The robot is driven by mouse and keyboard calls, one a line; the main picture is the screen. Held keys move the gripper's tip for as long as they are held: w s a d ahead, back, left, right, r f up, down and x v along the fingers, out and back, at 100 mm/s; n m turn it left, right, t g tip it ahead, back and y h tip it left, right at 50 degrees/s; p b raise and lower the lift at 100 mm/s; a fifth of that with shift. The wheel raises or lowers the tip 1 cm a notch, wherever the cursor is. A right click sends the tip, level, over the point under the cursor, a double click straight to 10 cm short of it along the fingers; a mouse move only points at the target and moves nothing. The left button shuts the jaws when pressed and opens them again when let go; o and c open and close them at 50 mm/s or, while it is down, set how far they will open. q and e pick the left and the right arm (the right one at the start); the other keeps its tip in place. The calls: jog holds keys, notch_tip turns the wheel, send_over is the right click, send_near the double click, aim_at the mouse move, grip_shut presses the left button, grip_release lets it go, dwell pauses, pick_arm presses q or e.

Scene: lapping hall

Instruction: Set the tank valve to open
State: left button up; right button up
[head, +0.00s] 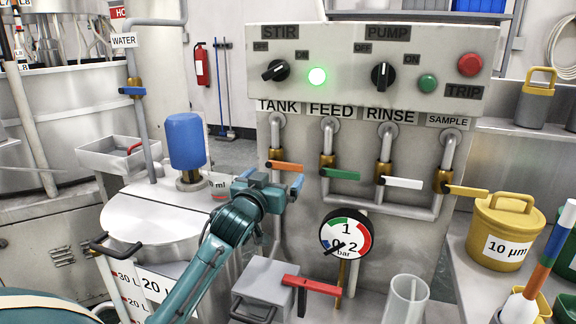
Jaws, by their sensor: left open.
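The tank valve has an orange lever handle (286,166) on a brass body, on the pipe below the TANK label (277,106). The handle lies about level and points right, across its upright pipe. My left gripper (273,181) is open, just below and in front of the handle, with its blue fingertips apart. The lower part of the tank pipe is hidden behind the gripper. I cannot tell whether a finger touches the handle. Nothing shows held in the jaws. My right gripper is not in view.
Feed, rinse and sample valves with green (340,173), white (402,183) and yellow (466,190) handles stand to the right. A pressure gauge (345,232) and a red handle (312,285) are below. A blue motor (186,140) stands on the tank lid at left.

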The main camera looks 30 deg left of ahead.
aim_at(285, 166)
pick_arm(q)
jog(key=x, duration=1)
jog(key=shift+d, duration=0.1)
jog(key=shift+c, duration=0.3)
jog(key=c, duration=1.2)
